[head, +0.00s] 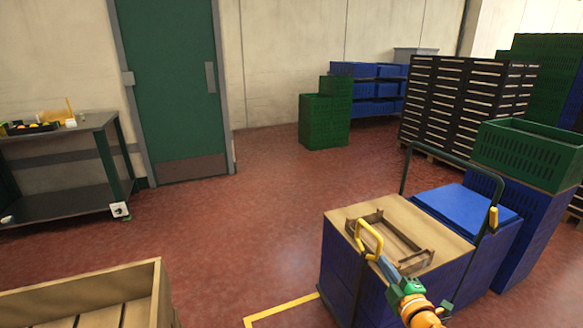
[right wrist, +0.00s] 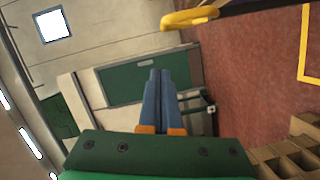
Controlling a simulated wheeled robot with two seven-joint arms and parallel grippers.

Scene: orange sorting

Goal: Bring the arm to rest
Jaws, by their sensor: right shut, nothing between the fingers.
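My right gripper (head: 382,264) is at the lower right of the head view, in front of the trolley's load. Its blue fingers point up and left, away from me. In the right wrist view the two blue fingers (right wrist: 160,74) lie side by side, shut with nothing between them. The fingertips look close to a yellow grip (head: 369,240) on the trolley's dark frame; I cannot tell if they touch. That yellow grip also shows at the top of the right wrist view (right wrist: 190,17). My left gripper is not in view.
A brown wooden tray (head: 405,238) lies on the trolley's tan-topped blue load. A wooden crate (head: 158,290) stands at lower left. A dark table (head: 95,124) stands at far left, a green door (head: 170,85) behind. Green, blue and black crates fill the right. The red floor between is clear.

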